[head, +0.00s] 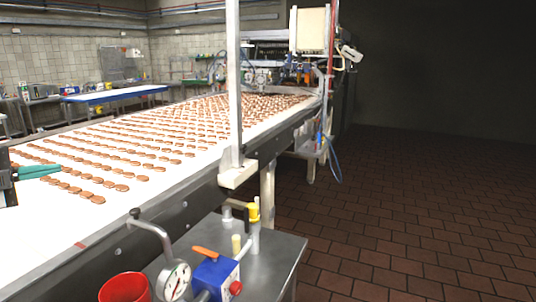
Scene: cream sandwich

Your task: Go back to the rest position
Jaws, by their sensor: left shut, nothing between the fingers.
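My left gripper (57,169) comes in at the left edge with teal fingers. It is shut and empty, above the white conveyor belt (30,255). Rows of round brown cookies (95,198) lie on the belt, several of them close beside the fingertips. I cannot tell the exact height of the fingers over the belt. My right gripper is not in view.
A steel side table (265,262) in front holds a blue box (213,276), a pressure gauge (174,280) and a red container (125,288). A white post (233,90) rises at the belt's edge. Machinery (280,60) stands behind. The tiled floor (430,220) at right is clear.

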